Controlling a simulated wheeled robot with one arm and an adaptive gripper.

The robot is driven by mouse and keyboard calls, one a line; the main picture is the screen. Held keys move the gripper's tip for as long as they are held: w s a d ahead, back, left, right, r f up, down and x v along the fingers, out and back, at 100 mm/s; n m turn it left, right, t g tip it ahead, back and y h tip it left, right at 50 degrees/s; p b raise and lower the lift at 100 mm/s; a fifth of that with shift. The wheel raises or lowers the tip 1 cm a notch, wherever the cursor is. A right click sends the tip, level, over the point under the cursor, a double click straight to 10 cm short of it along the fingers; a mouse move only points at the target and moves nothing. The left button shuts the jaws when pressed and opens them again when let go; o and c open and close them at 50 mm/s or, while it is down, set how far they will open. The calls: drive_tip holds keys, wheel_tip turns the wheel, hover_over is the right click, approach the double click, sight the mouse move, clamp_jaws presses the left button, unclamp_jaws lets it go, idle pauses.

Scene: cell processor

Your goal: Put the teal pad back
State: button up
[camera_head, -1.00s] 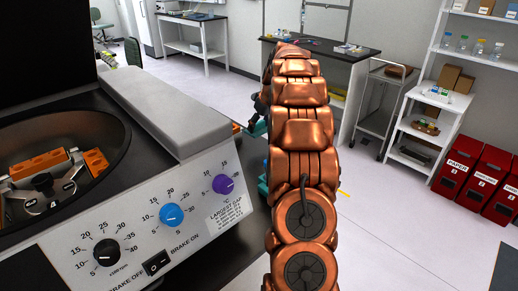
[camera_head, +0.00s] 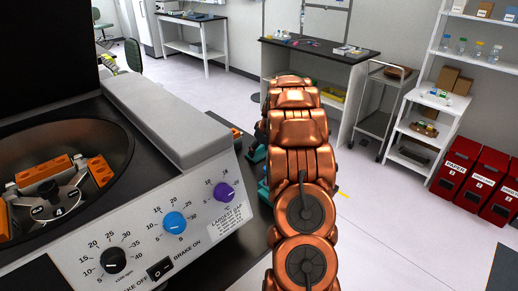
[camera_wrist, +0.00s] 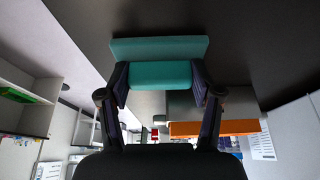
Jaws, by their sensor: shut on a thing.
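In the wrist view my gripper (camera_wrist: 160,85) is shut on a teal pad (camera_wrist: 160,74), with one dark finger at each side of it. A wider teal strip (camera_wrist: 160,48) lies just beyond the held part, against a dark surface; I cannot tell whether it is the same piece. In the head view my copper arm hides the gripper and the pad. Small teal bits (camera_head: 263,192) show at the arm's left edge, on or by the dark bench.
A centrifuge (camera_head: 150,235) with orange rotor buckets (camera_head: 99,170) and dials stands left of my arm. An orange block (camera_wrist: 215,128) shows in the wrist view. A dark-topped bench (camera_head: 330,48), a cart (camera_head: 380,110), shelves and red bins (camera_head: 457,165) stand behind.

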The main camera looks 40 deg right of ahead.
drive_tip(key=shift+f, duration=0.2)
drive_tip(key=o, duration=1.1)
drive_tip(key=shift+r, duration=0.1)
drive_tip(key=shift+r, duration=0.2)
drive_tip(key=b+v, duration=0.3)
drive_tip(key=v, duration=0.9)
